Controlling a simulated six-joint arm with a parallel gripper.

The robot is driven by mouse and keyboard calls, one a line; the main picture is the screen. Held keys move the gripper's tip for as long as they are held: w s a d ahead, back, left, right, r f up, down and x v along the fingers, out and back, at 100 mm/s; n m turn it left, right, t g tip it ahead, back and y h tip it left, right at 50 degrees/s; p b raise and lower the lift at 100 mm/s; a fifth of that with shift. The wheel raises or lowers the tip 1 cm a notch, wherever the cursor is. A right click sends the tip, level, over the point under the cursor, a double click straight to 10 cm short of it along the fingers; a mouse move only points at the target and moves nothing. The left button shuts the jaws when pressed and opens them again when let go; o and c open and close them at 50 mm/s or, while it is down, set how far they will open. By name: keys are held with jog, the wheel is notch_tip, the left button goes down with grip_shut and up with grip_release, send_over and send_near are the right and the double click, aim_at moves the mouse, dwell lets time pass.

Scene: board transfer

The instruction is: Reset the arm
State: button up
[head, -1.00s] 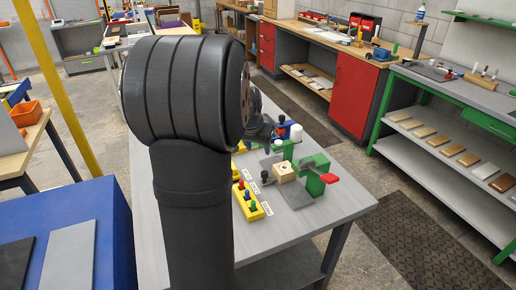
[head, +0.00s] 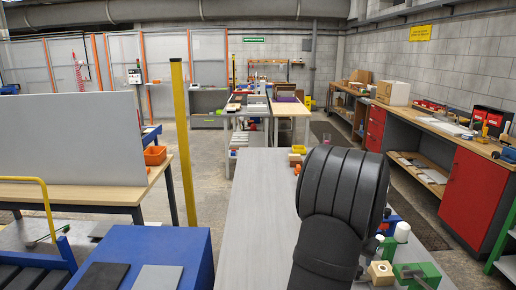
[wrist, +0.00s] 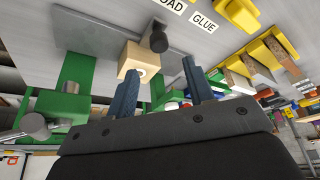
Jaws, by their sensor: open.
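My gripper (wrist: 158,88) shows in the wrist view with its two blue-grey fingers apart and nothing between them. In the head view my own dark arm stands in front of the table, and the gripper is hidden. A pale wooden block with a round hole (wrist: 140,60) lies beyond the fingertips in the wrist view, close to the left finger; I cannot tell whether they touch. The block also shows in the head view (head: 381,272), beside a green fixture (head: 420,274). A black knob (wrist: 158,38) is by the block.
The grey table (head: 255,215) is clear on its left side. Yellow holders (wrist: 268,50) and a GLUE label (wrist: 203,21) show in the wrist view. A blue bench (head: 150,240) stands left, a yellow post (head: 183,140) behind it, and red cabinets (head: 465,187) right.

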jog(key=x, duration=0.7)
jog(key=shift+w+d+f, duration=0.1)
jog(key=shift+f, duration=0.25)
dwell(1.0)
